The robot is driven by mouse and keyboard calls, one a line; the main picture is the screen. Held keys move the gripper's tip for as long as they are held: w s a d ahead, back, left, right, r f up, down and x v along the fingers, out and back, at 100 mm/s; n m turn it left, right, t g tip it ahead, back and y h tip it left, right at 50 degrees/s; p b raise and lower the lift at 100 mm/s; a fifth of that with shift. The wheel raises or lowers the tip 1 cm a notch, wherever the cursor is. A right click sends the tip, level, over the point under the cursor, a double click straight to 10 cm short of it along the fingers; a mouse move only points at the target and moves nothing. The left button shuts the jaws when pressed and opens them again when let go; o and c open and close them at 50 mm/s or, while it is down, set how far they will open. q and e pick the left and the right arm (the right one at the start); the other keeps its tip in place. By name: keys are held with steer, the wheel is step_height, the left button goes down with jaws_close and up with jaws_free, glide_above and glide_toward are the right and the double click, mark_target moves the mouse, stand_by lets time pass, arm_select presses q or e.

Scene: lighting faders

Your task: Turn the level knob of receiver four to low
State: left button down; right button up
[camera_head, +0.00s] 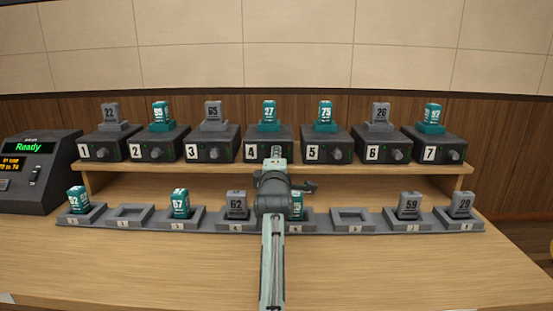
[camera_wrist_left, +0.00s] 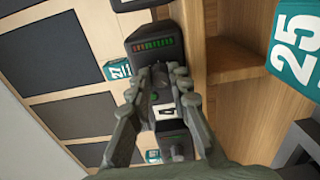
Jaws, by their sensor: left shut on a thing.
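Receiver four (camera_head: 255,150) is a dark box on the shelf with a white number 4 label and a teal pack marked 27 (camera_head: 268,112) on top. My left gripper (camera_head: 276,155) reaches up to the right part of its front, where the level knob sits, and hides that knob in the head view. In the left wrist view my left gripper (camera_wrist_left: 164,76) has its fingertips close together at the front of receiver four (camera_wrist_left: 143,28), shut on the level knob, which the fingers mostly cover. The knob's setting cannot be read. My right gripper is not in view.
Receivers three (camera_head: 212,150) and five (camera_head: 325,152) stand on either side. Below the shelf, a grey charging rack (camera_head: 265,226) holds several numbered packs, with a teal one (camera_head: 297,205) beside my wrist. A Ready display box (camera_head: 35,170) stands far left. The front counter is clear.

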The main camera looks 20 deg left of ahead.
arm_select(q)
steer(key=c, duration=1.4)
jaws_free()
